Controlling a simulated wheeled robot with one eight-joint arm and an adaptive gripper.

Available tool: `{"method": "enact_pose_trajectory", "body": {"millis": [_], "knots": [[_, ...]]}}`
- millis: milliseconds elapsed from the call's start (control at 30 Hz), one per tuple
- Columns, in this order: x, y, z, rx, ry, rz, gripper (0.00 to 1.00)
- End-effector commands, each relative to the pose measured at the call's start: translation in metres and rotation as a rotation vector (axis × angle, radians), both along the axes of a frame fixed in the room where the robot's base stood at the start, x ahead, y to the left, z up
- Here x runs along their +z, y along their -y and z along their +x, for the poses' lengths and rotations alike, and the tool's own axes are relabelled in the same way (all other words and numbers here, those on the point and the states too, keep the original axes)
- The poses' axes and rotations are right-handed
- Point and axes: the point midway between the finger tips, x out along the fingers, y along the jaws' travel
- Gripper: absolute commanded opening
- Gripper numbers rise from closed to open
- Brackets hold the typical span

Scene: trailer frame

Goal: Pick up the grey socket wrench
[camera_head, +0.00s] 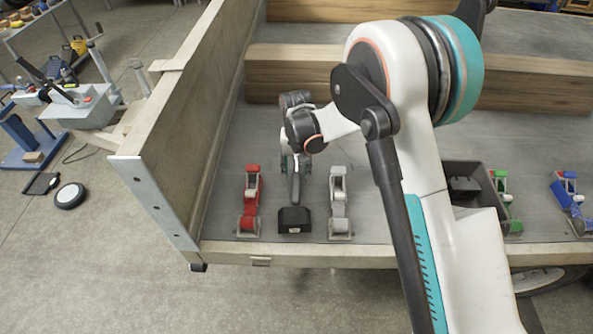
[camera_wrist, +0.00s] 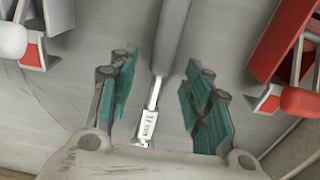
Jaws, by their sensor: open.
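The grey socket wrench (camera_wrist: 171,36) lies lengthwise in the wrist view, with a thick grey handle at the top and a thin bright shaft ending in a small marked tip. My gripper (camera_wrist: 157,72) is open, with one teal-padded finger on each side of the shaft and a gap on both sides. In the head view my gripper (camera_head: 291,163) points down over the trailer bed, between a red device and a grey device. Part of the wrench (camera_head: 294,190) seems to show below it; its far end is hidden by my gripper.
The red device (camera_head: 251,198) and grey device (camera_head: 338,200) stand close on either side. A black block (camera_head: 293,220) sits in front, near the bed edge. Wooden beams (camera_head: 290,75) lie behind, and the trailer's side wall (camera_head: 190,125) rises at left.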

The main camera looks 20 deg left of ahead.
Motion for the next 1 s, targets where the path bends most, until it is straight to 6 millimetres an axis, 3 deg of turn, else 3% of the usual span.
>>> {"method": "enact_pose_trajectory", "body": {"millis": [100,367,567,1000], "knots": [[-0.019,-0.0001,0.0002,0.0,0.0,0.0,0.45],[-0.0201,-0.0001,0.0,0.0,0.0,0.0,0.45],[-0.02,-0.0002,-0.0001,0.0,0.0,0.0,0.0],[-0.0156,-0.0002,-0.0001,0.0,0.0,0.0,0.0]]}}
